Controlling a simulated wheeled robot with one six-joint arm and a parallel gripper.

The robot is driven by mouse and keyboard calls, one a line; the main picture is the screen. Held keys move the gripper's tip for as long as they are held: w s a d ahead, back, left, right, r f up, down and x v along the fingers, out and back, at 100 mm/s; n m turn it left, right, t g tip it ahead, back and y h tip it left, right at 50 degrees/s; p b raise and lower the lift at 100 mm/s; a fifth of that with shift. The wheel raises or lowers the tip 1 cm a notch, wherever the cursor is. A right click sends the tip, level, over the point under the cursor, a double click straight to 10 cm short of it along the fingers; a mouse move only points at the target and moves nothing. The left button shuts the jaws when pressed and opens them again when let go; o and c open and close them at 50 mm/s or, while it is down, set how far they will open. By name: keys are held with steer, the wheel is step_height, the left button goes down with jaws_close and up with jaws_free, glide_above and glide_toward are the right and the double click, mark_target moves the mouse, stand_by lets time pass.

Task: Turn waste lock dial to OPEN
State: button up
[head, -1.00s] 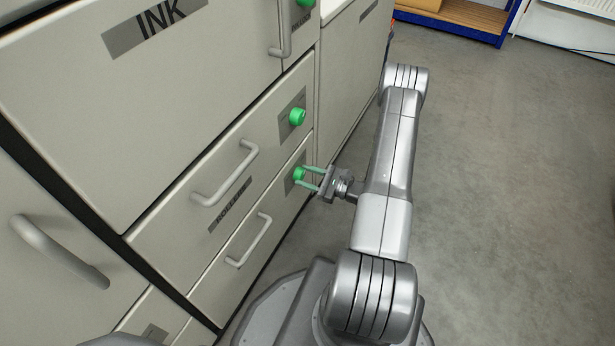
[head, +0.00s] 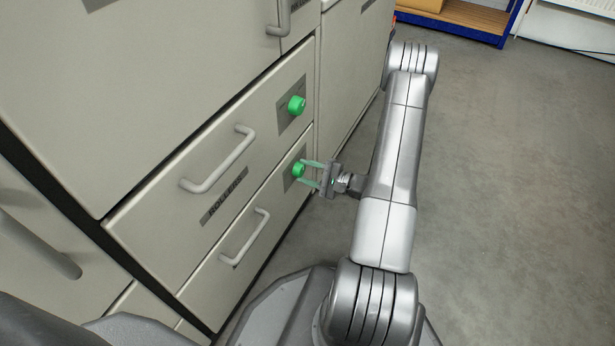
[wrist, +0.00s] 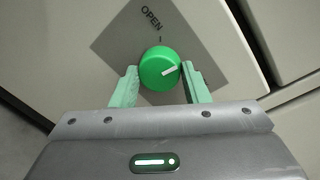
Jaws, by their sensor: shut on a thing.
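The waste lock dial is a round green knob (head: 298,169) at the right end of the lowest drawer front. In the wrist view the dial (wrist: 160,69) sits on a grey plate (wrist: 205,52) marked OPEN, with a small tick near the word. The dial's white pointer line points right and slightly up, away from the tick. My gripper (head: 308,173) is shut on the dial, with one pale green finger on either side of it; the fingers also show in the wrist view (wrist: 160,84). No WASTE label shows.
Another green dial (head: 296,105) is just above, on the drawer labelled ROLLERS (head: 223,197). Bar handles (head: 218,160) (head: 245,237) stick out from both drawers to the left. Grey floor (head: 500,200) is open at the right.

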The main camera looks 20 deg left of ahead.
steer(key=n+b, duration=0.1)
steer(key=n, duration=0.4)
steer(key=shift+s+t, duration=0.15)
steer(key=shift+t, duration=0.25)
steer(key=n, duration=0.5)
steer(key=shift+t, duration=0.3)
steer(key=shift+n, duration=0.4)
steer(key=o, duration=1)
steer(key=shift+c, duration=0.2)
steer(key=s+d+r+p, duration=0.1)
steer(key=d+p, duration=0.2)
steer(key=d, duration=1)
steer(key=shift+s+d+r, duration=0.15)
steer(key=shift+s+d, duration=0.05)
steer(key=shift+d, duration=0.15)
steer(key=a+b, duration=0.1)
steer(key=a, duration=0.3)
steer(key=w+a+b, duration=0.1)
steer(key=a, duration=0.4)
steer(key=a+f+b, duration=0.1)
steer(key=a, duration=0.3)
steer(key=shift+w+a+f, duration=0.1)
steer(key=shift+w+a, duration=0.1)
steer(key=shift+a, duration=0.15)
